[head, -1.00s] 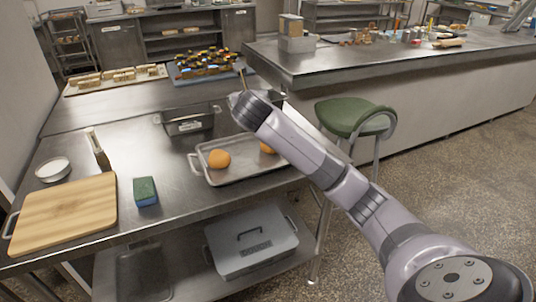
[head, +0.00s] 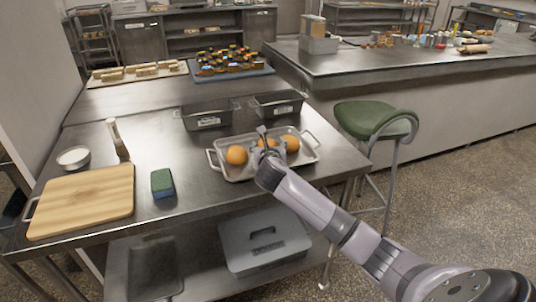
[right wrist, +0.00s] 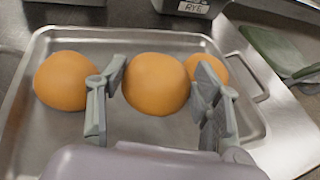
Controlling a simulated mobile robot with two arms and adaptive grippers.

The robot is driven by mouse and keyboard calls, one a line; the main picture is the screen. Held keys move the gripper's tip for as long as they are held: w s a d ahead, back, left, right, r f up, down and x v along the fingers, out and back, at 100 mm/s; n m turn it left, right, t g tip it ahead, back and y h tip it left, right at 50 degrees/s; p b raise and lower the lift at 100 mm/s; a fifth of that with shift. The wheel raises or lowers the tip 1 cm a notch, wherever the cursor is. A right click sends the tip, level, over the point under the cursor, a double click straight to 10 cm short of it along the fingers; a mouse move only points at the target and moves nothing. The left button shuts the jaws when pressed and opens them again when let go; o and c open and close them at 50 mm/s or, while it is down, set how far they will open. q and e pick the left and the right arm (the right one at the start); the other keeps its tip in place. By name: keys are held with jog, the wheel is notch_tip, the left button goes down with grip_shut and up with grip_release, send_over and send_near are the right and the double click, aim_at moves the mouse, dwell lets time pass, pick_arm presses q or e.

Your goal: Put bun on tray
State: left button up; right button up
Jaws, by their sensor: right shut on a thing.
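The metal tray (head: 234,178) with side handles sits near the right end of the steel table and also shows in the right wrist view (right wrist: 45,140). Three round orange-brown buns are in a row over it: the left bun (head: 236,155), the middle bun (right wrist: 156,84) and the right bun (head: 291,142). My right gripper (right wrist: 158,95) is shut on the middle bun, low over the tray between the other two. In the head view the gripper partly hides this bun. I cannot tell whether its underside touches the tray. My left gripper is not in view.
Two dark tins (head: 207,117) (head: 279,105) stand behind the tray. A sponge (head: 162,183), a cutting board (head: 82,203), a brush (head: 118,140) and a white bowl (head: 73,158) are to the left. A green stool (head: 375,120) stands right of the table.

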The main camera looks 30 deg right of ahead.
jog(key=shift+f, duration=1.35)
jog(key=shift+f, duration=0.1)
jog(key=o, duration=1.2)
jog(key=shift+c, duration=0.2)
jog(key=shift+s+a, duration=0.1)
jog(key=v, duration=1.2)
jog(key=shift+r+p, duration=0.2)
jog(key=shift+p, duration=0.15)
